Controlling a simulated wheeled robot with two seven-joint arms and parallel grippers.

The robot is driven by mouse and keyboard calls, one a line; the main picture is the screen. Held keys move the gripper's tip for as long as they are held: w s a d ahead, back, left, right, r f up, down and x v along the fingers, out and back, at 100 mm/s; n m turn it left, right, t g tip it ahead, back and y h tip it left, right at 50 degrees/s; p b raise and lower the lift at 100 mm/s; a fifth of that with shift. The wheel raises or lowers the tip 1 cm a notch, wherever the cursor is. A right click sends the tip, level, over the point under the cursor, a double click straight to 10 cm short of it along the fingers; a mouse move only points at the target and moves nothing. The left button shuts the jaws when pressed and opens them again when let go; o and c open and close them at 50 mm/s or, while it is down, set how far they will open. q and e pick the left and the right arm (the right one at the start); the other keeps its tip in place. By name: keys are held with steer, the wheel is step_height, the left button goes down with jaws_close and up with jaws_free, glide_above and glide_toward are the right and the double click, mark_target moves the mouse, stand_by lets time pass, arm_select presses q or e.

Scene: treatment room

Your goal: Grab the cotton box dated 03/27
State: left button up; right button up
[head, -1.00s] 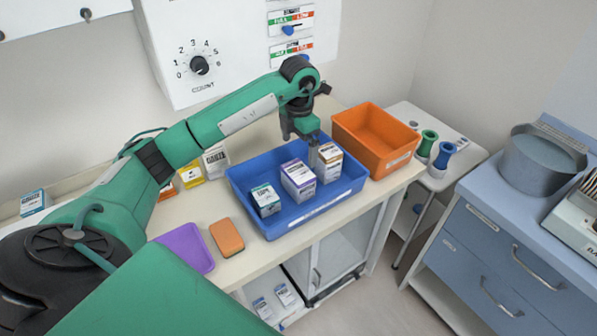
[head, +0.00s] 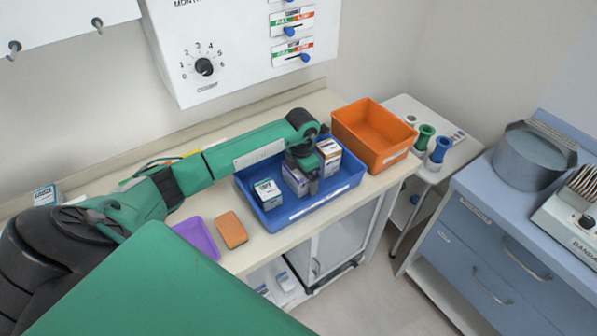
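A blue tray (head: 352,187) on the counter holds three small boxes. My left gripper (head: 312,185) points down into the tray, at the right side of the purple box and close to the brown one. Its wrist hides part of the purple box. Whether its fingers are open or shut is unclear. My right gripper is not in view.
An orange bin (head: 376,135) stands right of the tray. An orange-brown sponge (head: 232,230) and a purple tray (head: 197,238) lie left of it. My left arm crosses the back of the counter. A wall panel (head: 240,50) rises behind.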

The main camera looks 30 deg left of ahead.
arm_select(q)
steer(key=shift+f, duration=0.15)
steer(key=c, duration=0.9)
